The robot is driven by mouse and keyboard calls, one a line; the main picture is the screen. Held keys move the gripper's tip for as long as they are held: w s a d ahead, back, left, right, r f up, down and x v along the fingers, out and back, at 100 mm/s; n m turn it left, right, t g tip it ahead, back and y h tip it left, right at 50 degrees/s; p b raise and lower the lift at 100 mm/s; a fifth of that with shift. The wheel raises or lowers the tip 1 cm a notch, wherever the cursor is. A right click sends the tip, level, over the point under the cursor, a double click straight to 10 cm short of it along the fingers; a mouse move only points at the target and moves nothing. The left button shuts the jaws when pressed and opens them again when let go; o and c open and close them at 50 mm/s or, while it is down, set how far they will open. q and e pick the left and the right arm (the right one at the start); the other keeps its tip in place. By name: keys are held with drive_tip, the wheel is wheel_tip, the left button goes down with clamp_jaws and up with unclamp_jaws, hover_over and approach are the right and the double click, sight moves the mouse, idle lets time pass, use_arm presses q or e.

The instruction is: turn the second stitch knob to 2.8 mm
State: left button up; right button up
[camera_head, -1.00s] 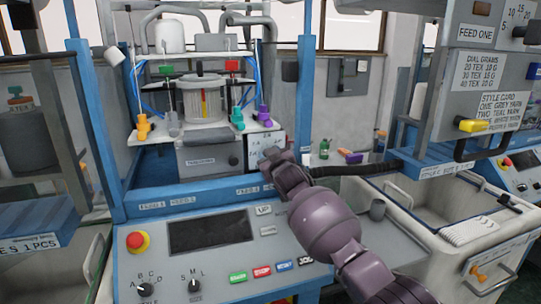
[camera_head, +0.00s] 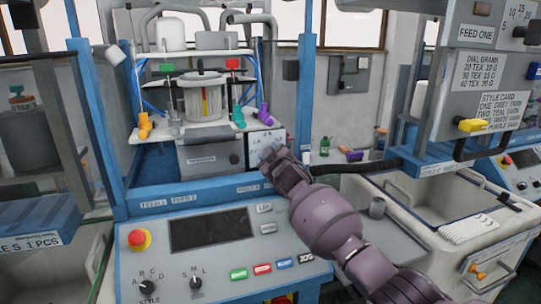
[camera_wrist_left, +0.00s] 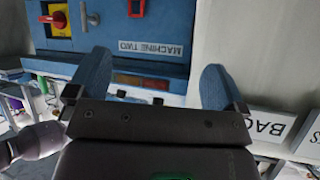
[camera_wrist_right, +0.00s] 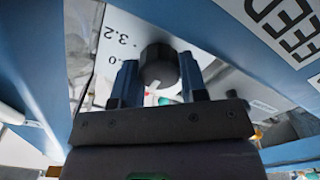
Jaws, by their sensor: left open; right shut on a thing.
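The stitch knob (camera_wrist_right: 160,66) is a dark round knob between the two blue fingers of my right gripper (camera_wrist_right: 159,82) in the right wrist view. The gripper is shut on it. The pale dial plate (camera_wrist_right: 122,30) beside the knob shows the mark 3.2; other marks are partly hidden. In the head view my right gripper (camera_head: 272,160) is at the pale plate (camera_head: 265,143) on the machine, and hides the knob. My left gripper (camera_wrist_left: 157,85) is open and empty in the left wrist view, in front of a blue panel marked MACHINE TWO (camera_wrist_left: 150,47).
The control panel (camera_head: 215,258) below has a red button (camera_head: 139,239), a dark screen (camera_head: 210,229) and selector knobs. Yarn guides and a white cone (camera_head: 171,36) stand above. A pale bin (camera_head: 410,200) is at the right. Blue posts frame the machine.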

drive_tip(key=o, duration=0.9)
drive_tip(key=shift+s, duration=0.1)
drive_tip(key=p+v, duration=0.1)
drive_tip(key=v, duration=0.9)
drive_tip(key=shift+s+d, duration=0.15)
drive_tip(key=shift+s, duration=0.15)
